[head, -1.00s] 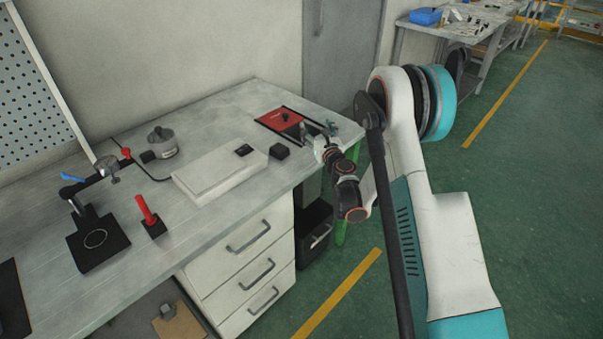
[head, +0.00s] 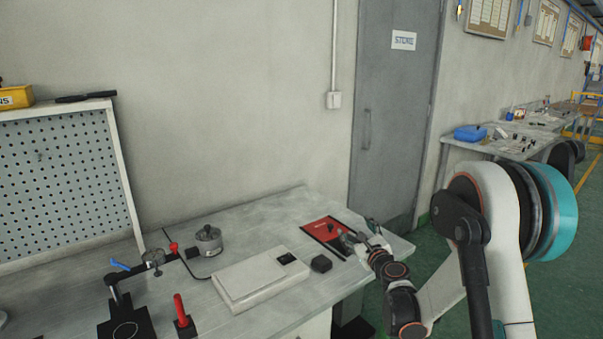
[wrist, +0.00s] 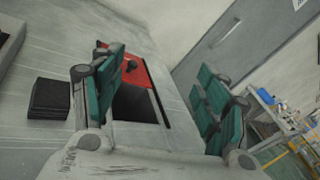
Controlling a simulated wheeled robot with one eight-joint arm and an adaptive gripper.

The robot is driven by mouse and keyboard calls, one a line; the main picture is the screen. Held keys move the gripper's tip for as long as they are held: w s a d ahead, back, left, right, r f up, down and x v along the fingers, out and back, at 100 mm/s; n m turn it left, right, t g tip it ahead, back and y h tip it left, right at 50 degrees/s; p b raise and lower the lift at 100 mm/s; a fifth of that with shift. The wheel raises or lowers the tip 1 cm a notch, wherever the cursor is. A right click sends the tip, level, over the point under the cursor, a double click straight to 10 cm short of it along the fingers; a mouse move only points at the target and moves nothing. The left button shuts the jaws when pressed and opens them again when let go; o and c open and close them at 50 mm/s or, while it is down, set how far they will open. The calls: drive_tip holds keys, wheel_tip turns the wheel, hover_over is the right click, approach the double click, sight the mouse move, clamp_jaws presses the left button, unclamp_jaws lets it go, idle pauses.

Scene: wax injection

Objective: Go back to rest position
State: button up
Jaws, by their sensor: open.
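My gripper (head: 359,233) is at the right end of the grey workbench (head: 230,242), over or beside the red and black mat (head: 322,228). In the wrist view my gripper (wrist: 165,95) has its two green-padded fingers spread wide apart with nothing between them. My arm reaches in from the right side of the head view.
A small black block (head: 321,264) sits left of my gripper, beside a white flat box (head: 258,280). A round metal pot (head: 208,240), a clamp stand (head: 120,285) and a red-handled tool (head: 181,310) stand further left. A grey door (head: 395,110) is behind.

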drive_tip(key=s+a+r+n+g+y, duration=0.1)
drive_tip(key=s+a+r+n+g, duration=0.2)
drive_tip(key=s+r+n, duration=0.45)
drive_tip(key=s+a+r+n+g, duration=0.2)
drive_tip(key=s+r+n, duration=0.3)
drive_tip(key=s+n, duration=0.5)
drive_tip(key=s+d+f+n+g+h, duration=0.1)
drive_tip(key=s+d+n, duration=0.1)
drive_tip(key=s, duration=0.7)
drive_tip(key=s+d+f+n+g+h, duration=0.2)
drive_tip(key=s+n, duration=0.3)
drive_tip(key=s, duration=0.5)
drive_tip(key=s+d+f+n+g+h, duration=0.1)
drive_tip(key=s+n, duration=0.3)
drive_tip(key=s, duration=0.6)
drive_tip(key=shift+d+f+g+h, duration=0.3)
drive_tip(key=shift+d+f+g, duration=0.25)
drive_tip(key=shift+d, duration=0.35)
drive_tip(key=shift+n, duration=0.25)
